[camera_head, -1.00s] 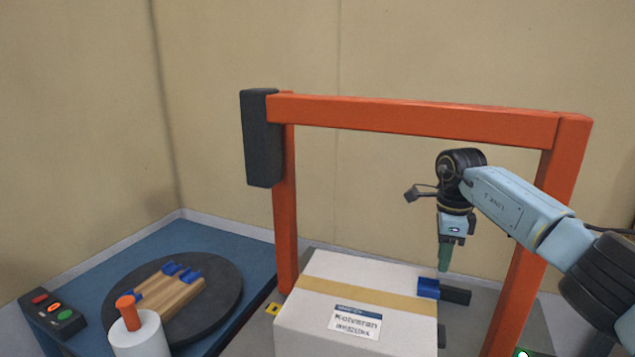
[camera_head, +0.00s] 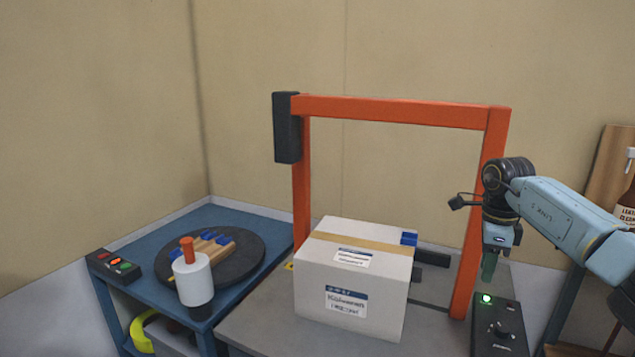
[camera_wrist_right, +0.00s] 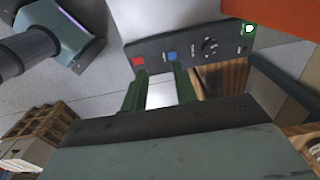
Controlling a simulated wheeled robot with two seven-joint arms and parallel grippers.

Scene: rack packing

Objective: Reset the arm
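My right arm comes in from the right in the head view. Its gripper (camera_head: 489,266) points down, with green fingers, beside the orange frame's right post and above a dark control box (camera_head: 499,328). In the right wrist view the two green fingers (camera_wrist_right: 160,88) stand apart with nothing between them, so it is open and empty. The control box (camera_wrist_right: 190,50) lies beyond the fingertips there, with red and blue buttons and a knob. My left gripper is not in view.
An orange frame (camera_head: 390,111) stands over a grey table. A taped cardboard box (camera_head: 350,285) sits at its opening. At left, a blue table (camera_head: 150,240) bears a dark round plate (camera_head: 245,265), a white cylinder (camera_head: 193,283) with an orange top, and a button box (camera_head: 113,266).

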